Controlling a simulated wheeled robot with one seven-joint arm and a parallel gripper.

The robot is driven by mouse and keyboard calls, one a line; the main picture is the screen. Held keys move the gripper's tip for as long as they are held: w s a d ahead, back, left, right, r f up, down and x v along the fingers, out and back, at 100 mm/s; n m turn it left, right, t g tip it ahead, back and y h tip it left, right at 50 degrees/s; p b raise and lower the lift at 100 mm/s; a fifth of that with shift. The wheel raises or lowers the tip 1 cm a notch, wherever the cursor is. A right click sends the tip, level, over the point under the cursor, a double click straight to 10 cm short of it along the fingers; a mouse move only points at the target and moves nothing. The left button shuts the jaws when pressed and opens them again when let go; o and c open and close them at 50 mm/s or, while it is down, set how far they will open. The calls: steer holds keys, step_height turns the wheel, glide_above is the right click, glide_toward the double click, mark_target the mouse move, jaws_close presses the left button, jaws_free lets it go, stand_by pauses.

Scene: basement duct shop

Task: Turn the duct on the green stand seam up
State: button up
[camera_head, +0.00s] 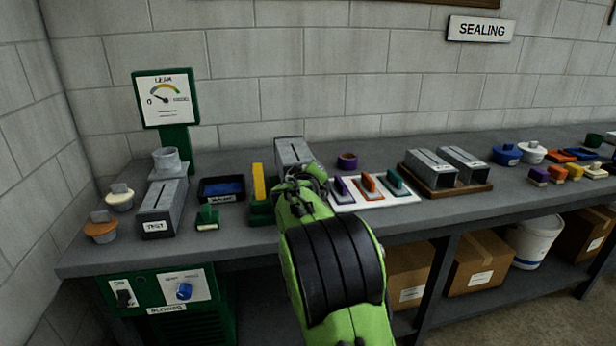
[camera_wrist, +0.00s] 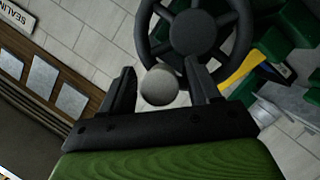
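In the head view a grey duct (camera_head: 291,151) sits behind my gripper, and the green stand (camera_head: 262,212) shows beside it with a yellow bar (camera_head: 259,183). My arm hides much of both, and I cannot tell where the seam faces. In the wrist view a black handwheel (camera_wrist: 193,32) with a pale round knob (camera_wrist: 157,86) is in front of my gripper (camera_wrist: 160,88). The knob lies between the two fingers, with narrow gaps on both sides. The fingers are apart. Green stand parts (camera_wrist: 288,32) and the yellow bar (camera_wrist: 240,68) show at right.
A grey test duct (camera_head: 160,210), a dark tray (camera_head: 221,189) and a gauge (camera_head: 166,98) stand left. A white board with several coloured tools (camera_head: 345,205) lies close right of my arm. Two ducts sit on a wooden tray (camera_head: 440,190). Bare bench (camera_head: 420,215) runs along the front.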

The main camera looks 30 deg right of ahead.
steer(key=shift+s+a, duration=0.1)
steer(key=p+v, duration=0.1)
steer(key=v, duration=1.4)
steer(key=shift+s, duration=0.25)
steer(key=shift+s+a, duration=0.1)
